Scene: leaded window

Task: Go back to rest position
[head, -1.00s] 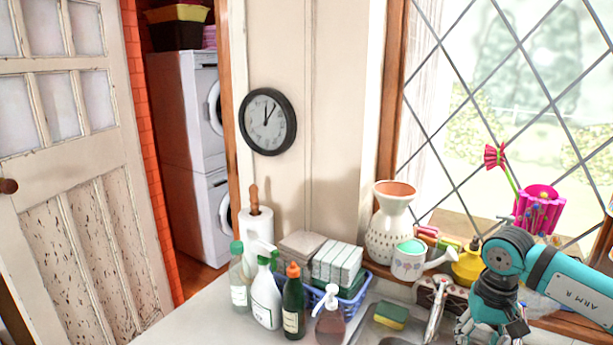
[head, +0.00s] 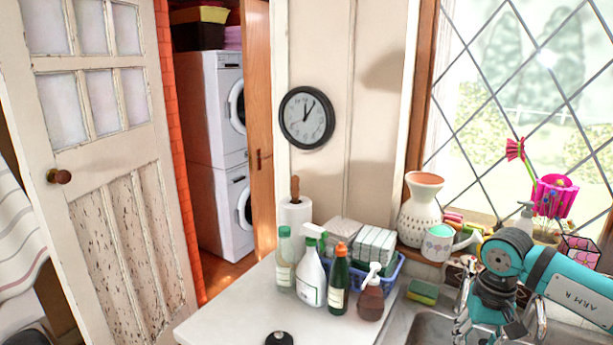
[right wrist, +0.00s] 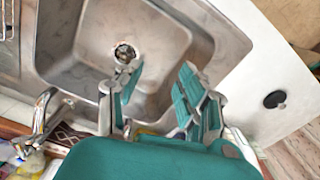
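My right gripper (head: 500,328) is at the lower right of the head view, over the sink area, at the end of my teal arm. In the right wrist view the gripper (right wrist: 160,80) has its two fingers apart with nothing between them. The metal sink basin (right wrist: 85,45) with its drain lies below it. My left gripper is not in view.
A sponge (head: 424,292) lies by the sink. A white vase (head: 420,212) stands by the window.

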